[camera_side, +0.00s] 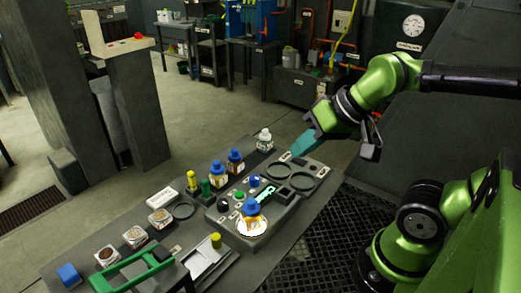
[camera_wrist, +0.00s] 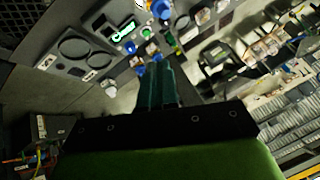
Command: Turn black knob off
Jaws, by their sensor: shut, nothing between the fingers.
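The grey control panel (camera_side: 290,207) lies on the bench in the side view and at upper left in the wrist view (camera_wrist: 55,62). A small dark round control (camera_side: 238,205) sits at its left part, beside a green button (camera_side: 240,195); it looks like the black knob, but is too small to tell its setting. My gripper (camera_side: 298,149) has teal fingers, shut and empty, above the panel's far right end and apart from it. In the wrist view the fingers (camera_wrist: 155,68) point up the picture toward the panel's controls and cover a bit of the bench.
A blue-capped jar (camera_side: 253,212) stands on the lit white disc of the panel. More blue-capped bottles (camera_side: 235,160) and a white bottle (camera_side: 265,139) stand behind the panel. A green-handled device (camera_side: 130,272) is at front left. The black floor grating (camera_side: 325,240) is clear.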

